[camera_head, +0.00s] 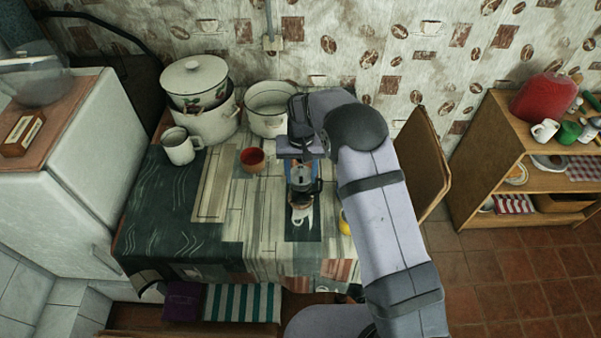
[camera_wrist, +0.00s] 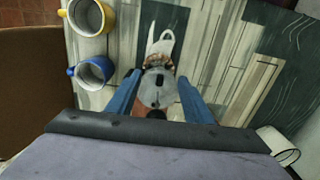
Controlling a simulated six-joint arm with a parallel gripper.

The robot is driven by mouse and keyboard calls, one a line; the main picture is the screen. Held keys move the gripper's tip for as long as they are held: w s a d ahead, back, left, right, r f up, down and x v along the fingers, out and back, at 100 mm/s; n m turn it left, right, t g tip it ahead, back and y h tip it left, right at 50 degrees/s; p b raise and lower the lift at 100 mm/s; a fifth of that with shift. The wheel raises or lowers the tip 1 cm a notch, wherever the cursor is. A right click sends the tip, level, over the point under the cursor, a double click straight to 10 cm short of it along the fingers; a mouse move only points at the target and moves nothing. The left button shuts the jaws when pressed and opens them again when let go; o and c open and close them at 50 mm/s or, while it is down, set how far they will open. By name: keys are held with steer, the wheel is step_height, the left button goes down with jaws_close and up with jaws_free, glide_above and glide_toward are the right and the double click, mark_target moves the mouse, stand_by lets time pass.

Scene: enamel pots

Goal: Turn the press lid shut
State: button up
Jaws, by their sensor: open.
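My gripper (camera_wrist: 159,77) is open, with one blue finger on each side of the lid. Small gaps seem to show between fingers and lid, so contact cannot be told. In the head view my gripper (camera_head: 304,163) is above the press and partly hides it. The lid's seating on the press cannot be told.
A red cup (camera_head: 252,159) stands left of the press. A white mug (camera_head: 178,150), a lidded enamel pot (camera_head: 205,122) and an open pot (camera_head: 268,118) stand farther back. Yellow (camera_wrist: 87,16) and blue (camera_wrist: 92,72) mugs stand near the press. The tablecloth's front left is clear.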

steer(key=shift+r+p, duration=1.85)
steer(key=shift+r, duration=1.05)
steer(key=shift+w+r+b, duration=0.1)
steer(key=shift+r+b, duration=0.4)
steer(key=shift+r, duration=0.05)
step_height(320, 180, up, 6)
steer(key=b, duration=0.2)
glide_above(301, 179)
steer(key=shift+r, duration=0.1)
